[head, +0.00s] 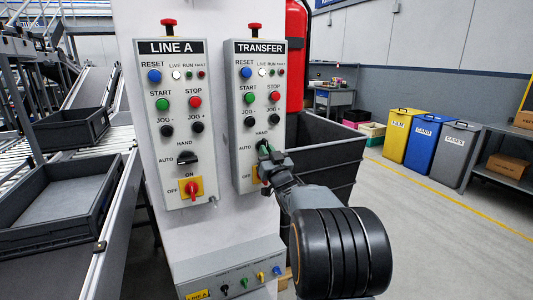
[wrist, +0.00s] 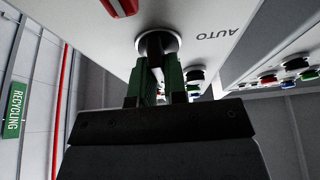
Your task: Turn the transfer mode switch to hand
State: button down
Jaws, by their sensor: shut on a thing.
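The TRANSFER panel (head: 257,95) is a grey control box on the white column, with HAND above and AUTO to the left of its mode switch. My gripper (head: 265,155) is at that switch and mostly hides it in the head view. In the wrist view, the black mode switch (wrist: 155,43) shows at the top middle, and my gripper (wrist: 159,78) has its green-padded fingers shut on its knob. The AUTO label (wrist: 219,31) appears upside down beside it. Which mark the knob points to is hard to tell.
The LINE A panel (head: 176,120) stands close on the left, with its own black mode switch (head: 187,159) and a red switch (head: 191,188). A lower box (head: 235,275) has several small switches. A dark crate (head: 335,165) is behind my arm. Open floor lies to the right.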

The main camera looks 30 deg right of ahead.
jog(key=c, duration=1.2)
grip_release()
jog(key=shift+o, duration=0.2)
jog(key=shift+s, duration=0.1)
jog(key=b+v, duration=0.1)
jog(key=v, duration=1.2)
jog(key=shift+s+f, duration=0.2)
jog(key=shift+s, duration=0.1)
jog(key=d+f+m+g+h, duration=0.3)
jog(key=d+f+g, duration=0.1)
jog(key=f+g, duration=0.35)
jog(key=s+a+f+g+p, duration=0.4)
jog(key=g, duration=0.2)
jog(key=s+a+r+n+g+y+p, duration=0.2)
jog(key=s+a+r+p, duration=0.3)
jog(key=a, duration=0.5)
jog(key=s+a+r+n+g+y+p, duration=0.3)
jog(key=s+a+r+y+p, duration=0.1)
jog(key=a+r+p, duration=0.4)
jog(key=shift+s+a+p, duration=0.35)
jog(key=shift+s+a, duration=0.2)
jog(key=shift+a, duration=0.55)
